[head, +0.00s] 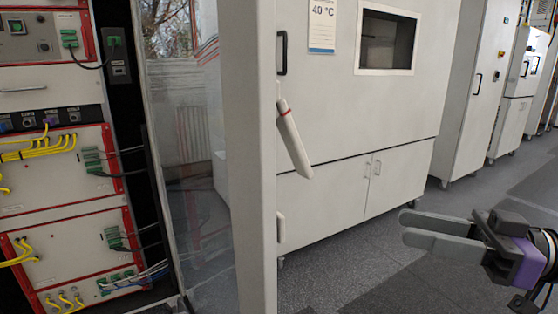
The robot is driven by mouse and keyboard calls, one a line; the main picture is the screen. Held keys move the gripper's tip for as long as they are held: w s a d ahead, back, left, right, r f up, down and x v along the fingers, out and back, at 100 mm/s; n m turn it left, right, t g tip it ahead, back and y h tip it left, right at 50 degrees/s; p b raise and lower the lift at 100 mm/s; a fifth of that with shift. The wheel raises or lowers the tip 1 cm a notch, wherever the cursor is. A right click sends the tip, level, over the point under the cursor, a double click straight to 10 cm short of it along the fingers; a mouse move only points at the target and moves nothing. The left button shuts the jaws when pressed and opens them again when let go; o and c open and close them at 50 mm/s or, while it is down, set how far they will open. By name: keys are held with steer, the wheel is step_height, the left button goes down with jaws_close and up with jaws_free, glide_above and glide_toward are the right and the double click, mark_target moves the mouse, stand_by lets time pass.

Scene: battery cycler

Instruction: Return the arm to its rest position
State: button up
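My gripper (404,229) is at the lower right of the head view. Its two grey fingers point left over the floor, with a dark and purple body behind them at the right edge. The rest of my arm is mostly out of view.
An open glass cabinet door (255,160) with a white tilted handle (293,140) stands left of my gripper. A rack (60,170) with yellow cables is at far left. A white chamber (350,110) stands behind. The grey floor (350,265) around my gripper is clear.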

steer(key=w+d+m+t+h, duration=0.3)
steer(key=w+d+m+t, duration=0.1)
steer(key=w+m+t, duration=0.3)
steer(key=w+d+f+m+t+h, duration=0.2)
steer(key=d+f+m+t+h, duration=0.2)
steer(key=f+m+t+h, duration=0.15)
steer(key=s+d+f+m+h, duration=0.2)
steer(key=s+f+m+h, duration=0.5)
steer(key=s+f+h, duration=0.65)
steer(key=s+a+f+n+g+y, duration=0.1)
steer(key=s+a+f+n, duration=0.15)
steer(key=s, duration=0.75)
steer(key=s+a+f+n+g+y, duration=0.15)
steer(key=s+a+f, duration=0.25)
steer(key=s, duration=0.6)
steer(key=s+a+f+n+g+y, duration=0.15)
steer(key=s+a+f, duration=0.25)
steer(key=s, duration=0.5)
step_height(320, 180, up, 17)
steer(key=p, duration=1.6)
steer(key=shift+d+f+n, duration=0.2)
steer(key=shift+d+n, duration=0.05)
steer(key=shift+n, duration=0.15)
steer(key=shift+s+f, duration=0.1)
